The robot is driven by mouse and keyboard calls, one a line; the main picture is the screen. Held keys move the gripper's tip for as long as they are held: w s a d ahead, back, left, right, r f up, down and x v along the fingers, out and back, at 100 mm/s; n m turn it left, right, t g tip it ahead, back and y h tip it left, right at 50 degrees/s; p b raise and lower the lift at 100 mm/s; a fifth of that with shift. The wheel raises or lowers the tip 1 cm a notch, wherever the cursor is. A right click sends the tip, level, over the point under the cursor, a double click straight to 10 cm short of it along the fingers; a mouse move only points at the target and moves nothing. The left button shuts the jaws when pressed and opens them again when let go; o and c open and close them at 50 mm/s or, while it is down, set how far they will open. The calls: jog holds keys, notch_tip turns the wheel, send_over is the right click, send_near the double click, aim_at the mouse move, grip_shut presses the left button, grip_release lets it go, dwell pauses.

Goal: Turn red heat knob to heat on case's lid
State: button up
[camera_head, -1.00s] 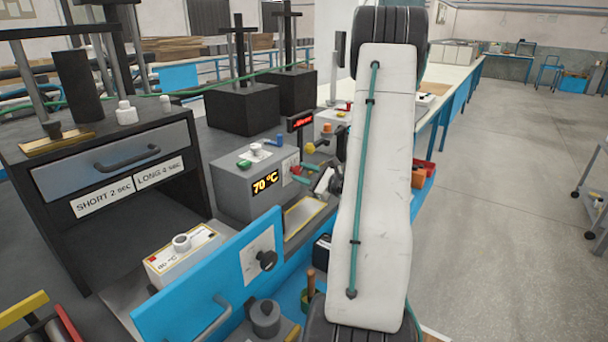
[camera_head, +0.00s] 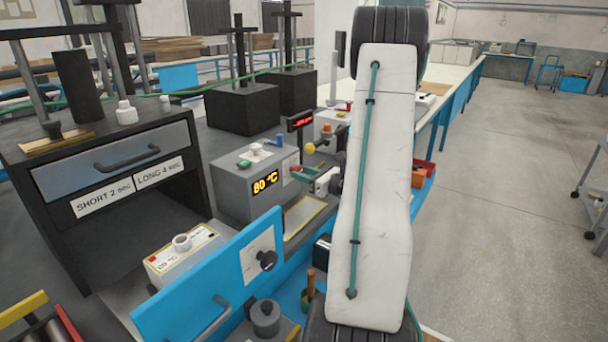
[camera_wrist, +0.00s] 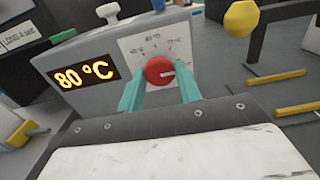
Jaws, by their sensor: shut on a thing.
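The red heat knob (camera_wrist: 159,71) is on the front of a grey heater box (camera_head: 243,190), on a white dial plate with several marks. Its white pointer line points to the right in the wrist view. The box's orange display (camera_wrist: 83,76) reads 80 °C. My gripper (camera_wrist: 161,87) has its teal fingers on either side of the knob, shut on it. In the head view my gripper (camera_head: 303,172) is at the box's right face. A case with a pale lid (camera_head: 182,252) lies at lower left; its printed temperature looks like 80 °C but is small.
A blue panel (camera_head: 205,285) with a handle and black knob stands in front of the case. A black drawer unit (camera_head: 115,165) is at left. A yellow knob (camera_wrist: 241,18) is close to the right of my gripper. The floor at right is open.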

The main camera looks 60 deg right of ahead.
dwell(0.3)
jog(key=o, duration=0.9)
jog(key=shift+o, duration=0.2)
jog(key=shift+s, duration=0.1)
jog(key=s, duration=0.7)
jog(key=shift+s, duration=0.35)
